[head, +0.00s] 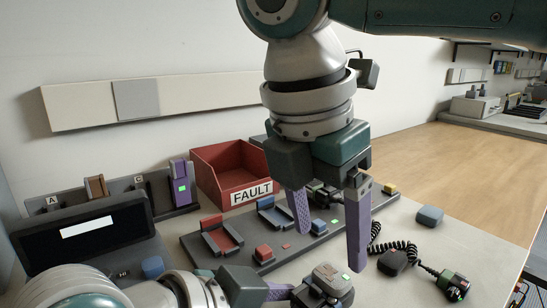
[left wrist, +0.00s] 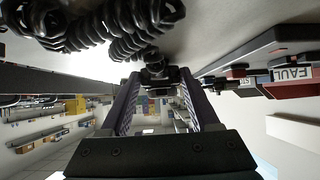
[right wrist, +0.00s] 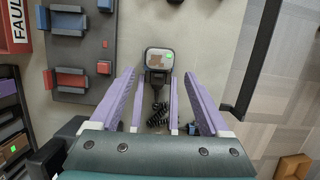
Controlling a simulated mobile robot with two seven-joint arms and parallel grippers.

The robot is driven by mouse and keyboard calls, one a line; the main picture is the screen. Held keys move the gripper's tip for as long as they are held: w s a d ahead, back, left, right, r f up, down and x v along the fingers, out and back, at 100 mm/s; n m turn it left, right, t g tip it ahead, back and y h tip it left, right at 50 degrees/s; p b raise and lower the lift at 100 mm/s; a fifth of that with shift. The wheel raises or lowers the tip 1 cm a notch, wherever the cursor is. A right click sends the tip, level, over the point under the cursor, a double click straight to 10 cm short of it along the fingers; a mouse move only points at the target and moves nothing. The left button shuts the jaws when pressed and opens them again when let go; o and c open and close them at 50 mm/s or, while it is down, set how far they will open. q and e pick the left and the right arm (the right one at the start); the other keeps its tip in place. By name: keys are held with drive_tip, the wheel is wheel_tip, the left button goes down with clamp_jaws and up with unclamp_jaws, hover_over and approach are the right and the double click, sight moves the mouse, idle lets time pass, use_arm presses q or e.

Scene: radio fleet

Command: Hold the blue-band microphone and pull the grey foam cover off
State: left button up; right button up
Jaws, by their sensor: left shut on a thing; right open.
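A dark, squarish microphone (head: 325,285) with a grey rim, a brownish face and a green light is at the bottom of the head view. The right wrist view shows it (right wrist: 158,58) with its coiled cord. My left gripper (head: 283,291) is shut on the microphone's near end. Its fingers frame the dark held end (left wrist: 155,72) in the left wrist view. The grey rim looks like the foam cover, still around the head; I cannot make out a blue band. My right gripper (head: 330,254) is open and empty above the microphone, fingers pointing down.
A dark board with a red cradle (head: 222,236) and a blue cradle (head: 277,215) lies behind the microphone. A red FAULT bin (head: 215,165) stands behind it. At right lie another microphone (head: 452,287), a dark rounded block (head: 392,263) and a blue-grey block (head: 430,215).

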sight(332, 273)
drive_tip(key=shift+x, duration=3.2)
clamp_jaws()
